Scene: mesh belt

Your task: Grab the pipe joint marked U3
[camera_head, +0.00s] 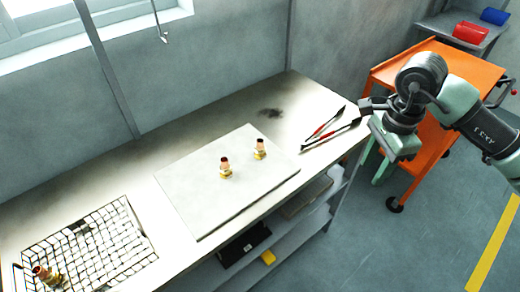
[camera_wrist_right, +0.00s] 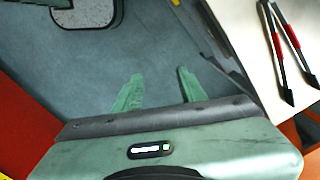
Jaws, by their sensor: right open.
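Two small brass-coloured pipe joints with dark reddish tops stand upright on the pale board (camera_head: 178,178): one near its middle (camera_head: 225,169) and one farther right (camera_head: 260,150). A third similar joint (camera_head: 45,274) is on the wire mesh (camera_head: 100,240) at the bottom left. No U3 mark is readable on any of them. My right gripper (camera_head: 374,163) is open and empty, off the right end of the bench and well away from the joints. Its two green fingers show apart in the right wrist view (camera_wrist_right: 157,86), over the floor. My left gripper is not in view.
An orange cart (camera_head: 432,60) stands beyond my arm. Shelves (camera_head: 290,235) sit below the bench.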

